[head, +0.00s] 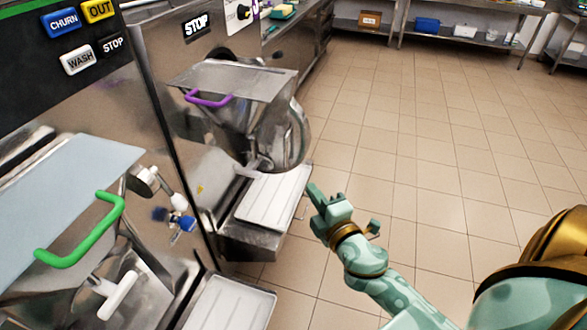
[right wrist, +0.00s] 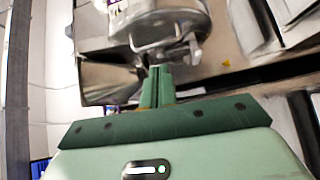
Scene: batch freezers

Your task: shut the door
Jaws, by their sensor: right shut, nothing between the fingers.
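The farther batch freezer has a flat steel lid with a purple handle (head: 208,99). A round metal door (head: 290,135) stands at its front right side; I cannot tell how far it is open. The round metal part also shows at the top of the right wrist view (right wrist: 160,22), just beyond my fingertips. My right gripper (head: 318,191) is shut and empty, in front of and below the door, beside the white drip tray (head: 272,197). In the right wrist view its fingers (right wrist: 158,72) are together. My left gripper is out of view.
A nearer freezer with a green handle (head: 85,238), a white lever and another white tray (head: 235,305) stands at lower left. Control buttons (head: 78,58) are above it. The tiled floor (head: 430,130) to the right is clear. Steel shelves (head: 455,35) stand at the back.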

